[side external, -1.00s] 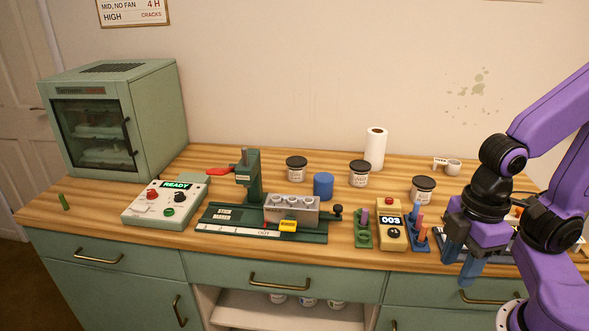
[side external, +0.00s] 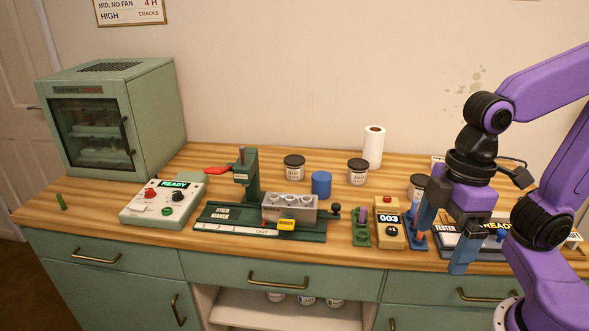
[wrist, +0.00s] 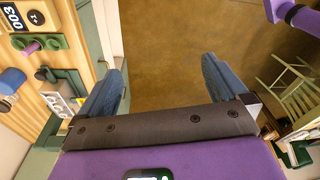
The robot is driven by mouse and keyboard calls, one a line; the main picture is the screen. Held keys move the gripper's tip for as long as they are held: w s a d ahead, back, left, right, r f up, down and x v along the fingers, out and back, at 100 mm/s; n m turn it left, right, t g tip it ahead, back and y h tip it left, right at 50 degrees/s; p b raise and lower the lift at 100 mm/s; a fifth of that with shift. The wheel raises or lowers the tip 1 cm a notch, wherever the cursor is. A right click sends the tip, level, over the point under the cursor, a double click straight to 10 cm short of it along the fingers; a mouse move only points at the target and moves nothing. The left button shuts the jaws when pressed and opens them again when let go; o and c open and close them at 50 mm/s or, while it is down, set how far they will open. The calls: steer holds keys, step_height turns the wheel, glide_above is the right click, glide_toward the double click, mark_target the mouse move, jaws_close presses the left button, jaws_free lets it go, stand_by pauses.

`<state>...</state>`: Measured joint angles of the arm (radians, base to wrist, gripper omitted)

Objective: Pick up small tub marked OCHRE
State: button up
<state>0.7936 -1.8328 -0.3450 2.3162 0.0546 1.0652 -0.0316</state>
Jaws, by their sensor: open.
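Three tubs with black lids and pale labels stand toward the back of the table: a left tub (side external: 294,168), a middle tub (side external: 358,173) and a right tub (side external: 417,186). Their label words are too small to read, so I cannot tell which is OCHRE. The right tub is partly hidden behind my gripper (side external: 441,249). My gripper is open and empty, in front of that tub and over the table's front edge. In the wrist view its spread fingers (wrist: 163,70) have only brown floor between them.
A counter box reading 003 (side external: 390,222) and a blue rack with pegs (side external: 416,240) stand close left of my gripper. A tester (side external: 460,242) lies behind and right of it. A paper roll (side external: 373,148) and blue cylinder (side external: 321,184) stand farther back.

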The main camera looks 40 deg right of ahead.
steer(key=w+a+r+m+t+y, duration=0.1)
steer(key=w+a+m+t+y, duration=0.1)
steer(key=w+a, duration=0.6)
steer(key=w+a+r+m+t+y, duration=0.1)
steer(key=w+a+m+y, duration=0.15)
steer(key=w, duration=1.05)
steer(key=w+m+t, duration=0.2)
steer(key=w+t, duration=0.1)
steer(key=w, duration=0.9)
steer(key=m+t+h, duration=0.7)
steer(key=m+h, duration=0.2)
steer(key=h, duration=0.1)
glide_above(296, 161)
steer(key=s+a, duration=0.2)
steer(key=s, duration=0.2)
step_height(296, 161, down, 2)
steer(key=f, duration=1.7)
steer(key=shift+d, duration=0.35)
steer(key=shift+w+d+f, duration=0.25)
steer(key=shift+w+f, duration=0.5)
steer(key=shift+w, duration=0.05)
steer(key=shift+x, duration=1.55)
